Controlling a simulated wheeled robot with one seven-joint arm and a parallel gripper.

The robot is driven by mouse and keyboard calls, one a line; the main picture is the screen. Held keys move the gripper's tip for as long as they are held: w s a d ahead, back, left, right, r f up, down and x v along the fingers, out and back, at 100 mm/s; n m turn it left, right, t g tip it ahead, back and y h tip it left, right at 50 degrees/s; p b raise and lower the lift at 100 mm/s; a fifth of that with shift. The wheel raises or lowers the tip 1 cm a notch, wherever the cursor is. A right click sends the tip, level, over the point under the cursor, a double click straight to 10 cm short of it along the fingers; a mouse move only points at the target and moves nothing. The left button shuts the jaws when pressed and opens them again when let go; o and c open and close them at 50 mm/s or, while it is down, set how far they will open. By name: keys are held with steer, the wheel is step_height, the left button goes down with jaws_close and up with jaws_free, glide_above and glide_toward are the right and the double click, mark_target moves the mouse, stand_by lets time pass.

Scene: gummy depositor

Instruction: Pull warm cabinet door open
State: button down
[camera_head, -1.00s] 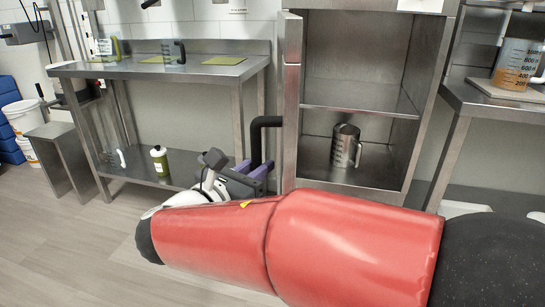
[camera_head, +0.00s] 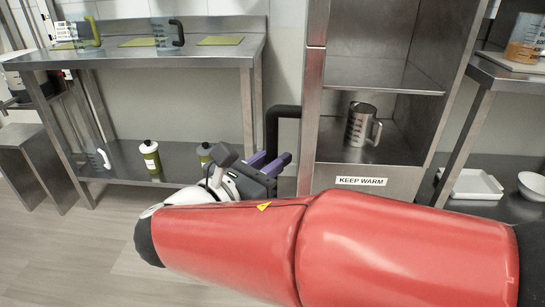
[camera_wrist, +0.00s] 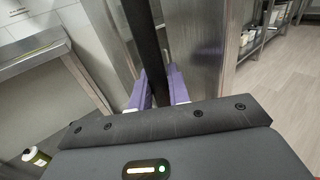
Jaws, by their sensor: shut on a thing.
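The warm cabinet (camera_head: 385,178) has a "KEEP WARM" label on its lower front. Its steel door (camera_head: 312,110) stands swung open at the cabinet's left side, seen almost edge-on, and the inside is in plain view. A black bar handle (camera_head: 272,128) sticks out from the door's left face. My gripper (camera_head: 275,160) has purple fingers and is shut on the lower part of this handle. In the wrist view, the handle (camera_wrist: 143,35) runs down between the two fingers (camera_wrist: 162,88), beside the door panel (camera_wrist: 195,45).
A metal jug (camera_head: 360,125) stands on the cabinet's lower shelf. A steel table (camera_head: 150,60) with green mats and jugs is on the left, with bottles on its undershelf. Another table (camera_head: 500,75) is close on the right. Open floor (camera_head: 90,250) lies at lower left.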

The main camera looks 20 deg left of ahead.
steer(key=shift+r, duration=0.1)
steer(key=c, duration=1.4)
jaws_free()
steer(key=v, duration=0.7)
steer(key=shift+s+a+b, duration=0.15)
steer(key=shift+s+b, duration=0.15)
